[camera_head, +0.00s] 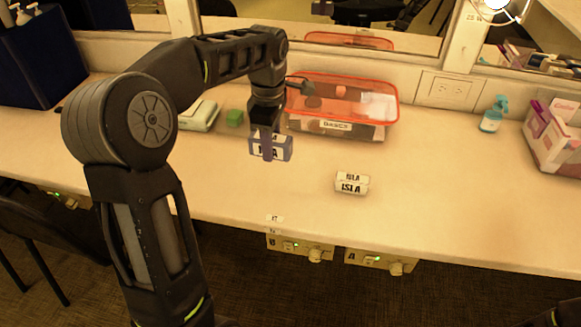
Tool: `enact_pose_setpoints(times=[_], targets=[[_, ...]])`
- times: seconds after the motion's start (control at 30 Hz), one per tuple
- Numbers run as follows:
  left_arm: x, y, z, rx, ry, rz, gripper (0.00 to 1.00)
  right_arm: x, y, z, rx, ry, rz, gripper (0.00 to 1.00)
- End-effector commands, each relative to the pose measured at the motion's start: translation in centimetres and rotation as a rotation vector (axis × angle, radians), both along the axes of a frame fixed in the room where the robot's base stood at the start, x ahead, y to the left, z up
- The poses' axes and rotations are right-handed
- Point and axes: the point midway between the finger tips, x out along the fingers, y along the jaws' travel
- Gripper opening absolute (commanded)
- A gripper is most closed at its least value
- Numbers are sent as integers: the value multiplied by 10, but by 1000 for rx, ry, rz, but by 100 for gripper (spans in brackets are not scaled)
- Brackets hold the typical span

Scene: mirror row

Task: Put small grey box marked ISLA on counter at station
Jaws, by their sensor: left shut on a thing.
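My left gripper (267,133) is shut on a small blue-grey box (283,149) and holds it above the counter (440,200). The box has a white label with dark letters. A finger covers the middle of the label, so I cannot read the whole word. A small pale box (352,184) marked ISLA in black sits on the counter, to the right of and nearer than the held box, apart from it. My right gripper is not in view.
A clear orange-rimmed bin (390,100) stands behind the held box. A blue-green pump bottle (491,120) and a pink-and-white container (555,135) stand at right. The counter's right front is clear.

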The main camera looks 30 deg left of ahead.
Motion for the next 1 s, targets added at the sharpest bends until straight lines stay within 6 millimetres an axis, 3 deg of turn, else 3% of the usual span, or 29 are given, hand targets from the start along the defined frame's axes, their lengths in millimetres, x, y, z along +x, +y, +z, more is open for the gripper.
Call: enact_pose_setpoints(times=[0.4,0.77,1.0], targets=[[-3,4,5,-4,0,67,0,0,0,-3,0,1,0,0],[-3,4,-41,-4,0,66,0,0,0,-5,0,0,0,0],[-3,4,-45,-4,-1,65,0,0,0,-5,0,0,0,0]])
